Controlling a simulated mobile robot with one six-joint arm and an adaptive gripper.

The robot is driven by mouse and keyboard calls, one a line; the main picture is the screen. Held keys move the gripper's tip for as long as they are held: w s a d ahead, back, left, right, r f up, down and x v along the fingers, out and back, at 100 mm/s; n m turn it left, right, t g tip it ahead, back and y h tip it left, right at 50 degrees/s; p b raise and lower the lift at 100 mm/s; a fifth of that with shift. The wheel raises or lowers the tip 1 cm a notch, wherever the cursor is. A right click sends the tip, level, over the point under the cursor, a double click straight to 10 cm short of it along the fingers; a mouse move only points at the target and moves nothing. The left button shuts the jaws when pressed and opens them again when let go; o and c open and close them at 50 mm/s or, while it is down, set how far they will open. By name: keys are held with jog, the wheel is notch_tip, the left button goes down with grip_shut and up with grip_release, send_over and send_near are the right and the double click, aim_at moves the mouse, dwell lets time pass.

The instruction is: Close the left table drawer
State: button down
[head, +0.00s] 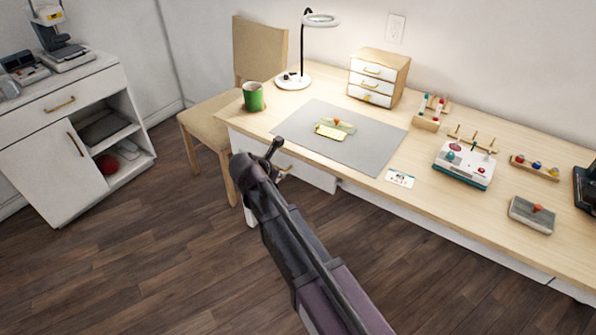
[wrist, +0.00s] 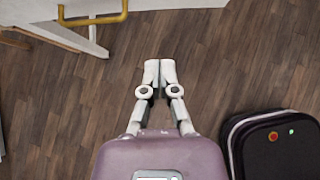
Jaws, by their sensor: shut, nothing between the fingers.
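The wooden table (head: 462,104) has a white left drawer (head: 314,178) under its front edge. Its front seems to stand out a little from the table; how far it is open I cannot tell. In the wrist view, its brass handle (wrist: 92,19) and part of the white front (wrist: 155,4) show at the top. My gripper (head: 275,147) is in front of the drawer in the head view and hides part of it. In the wrist view my gripper (wrist: 160,72) is shut and empty, with its fingertips together over the floor, apart from the handle.
A chair (head: 205,131) stands at the table's left end. A green mug (head: 253,98), a lamp (head: 293,81) and a grey mat (head: 370,150) are on the table. A white cabinet (head: 55,167) stands at far left. The wooden floor (head: 165,255) in front is clear.

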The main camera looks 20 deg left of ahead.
aim_at(304, 166)
jog(key=shift+w+r+b+x, duration=0.35)
jog(key=shift+b+x, duration=0.85)
jog(key=shift+x, duration=0.95)
jog(key=shift+w+r+b+x, duration=0.35)
jog(key=shift+b+x, duration=0.8)
jog(key=shift+x, duration=0.95)
jog(key=shift+w+r+b+x, duration=0.35)
jog(key=shift+b+x, duration=0.85)
jog(key=shift+x, duration=0.95)
jog(key=shift+d, duration=0.2)
jog(key=shift+w+d, duration=0.2)
jog(key=shift+w, duration=1.15)
jog(key=shift+s, duration=0.15)
